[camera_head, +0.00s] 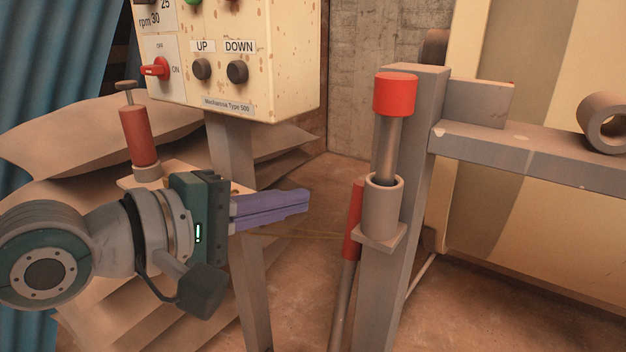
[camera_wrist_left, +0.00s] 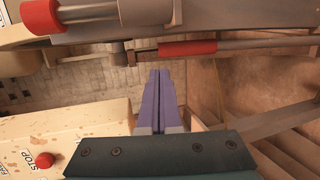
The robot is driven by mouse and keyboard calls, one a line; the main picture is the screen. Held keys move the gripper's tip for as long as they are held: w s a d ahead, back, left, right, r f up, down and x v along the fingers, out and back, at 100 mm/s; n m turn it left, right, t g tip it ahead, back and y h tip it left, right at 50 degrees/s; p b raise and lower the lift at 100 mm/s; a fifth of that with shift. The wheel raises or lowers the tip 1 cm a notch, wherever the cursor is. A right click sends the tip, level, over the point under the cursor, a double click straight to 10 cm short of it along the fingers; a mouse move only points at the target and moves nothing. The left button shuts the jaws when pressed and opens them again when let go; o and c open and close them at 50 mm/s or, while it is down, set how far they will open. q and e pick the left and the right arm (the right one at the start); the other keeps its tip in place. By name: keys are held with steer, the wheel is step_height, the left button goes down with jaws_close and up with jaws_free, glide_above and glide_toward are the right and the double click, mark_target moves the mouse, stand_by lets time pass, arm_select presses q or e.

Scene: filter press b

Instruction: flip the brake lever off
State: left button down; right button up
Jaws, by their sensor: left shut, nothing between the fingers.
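No label in view names the brake lever. A long grey rod with a red grip (camera_head: 353,222) runs down beside the grey post (camera_head: 378,290); it also shows in the left wrist view, where its red grip (camera_wrist_left: 187,47) lies just beyond my fingertips. A grey rod with a red cap (camera_head: 395,94) stands upright in a sleeve on the same post. My left gripper (camera_head: 306,200), with purple fingers, is shut and empty, pointing right towards the red grip, apart from it in the head view. Its fingers also show in the left wrist view (camera_wrist_left: 160,73). My right gripper is not in view.
A cream control box (camera_head: 240,75) with UP and DOWN buttons and a red OFF/ON switch (camera_head: 155,68) stands behind my left gripper. A red cylinder with a T-handle (camera_head: 137,135) is at left. A grey beam (camera_head: 540,155) extends right from the post.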

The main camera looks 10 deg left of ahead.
arm_select(q)
steer(key=v, duration=0.3)
steer(key=shift+s+a, duration=0.15)
steer(key=shift+s, duration=0.15)
steer(key=shift+p, duration=0.3)
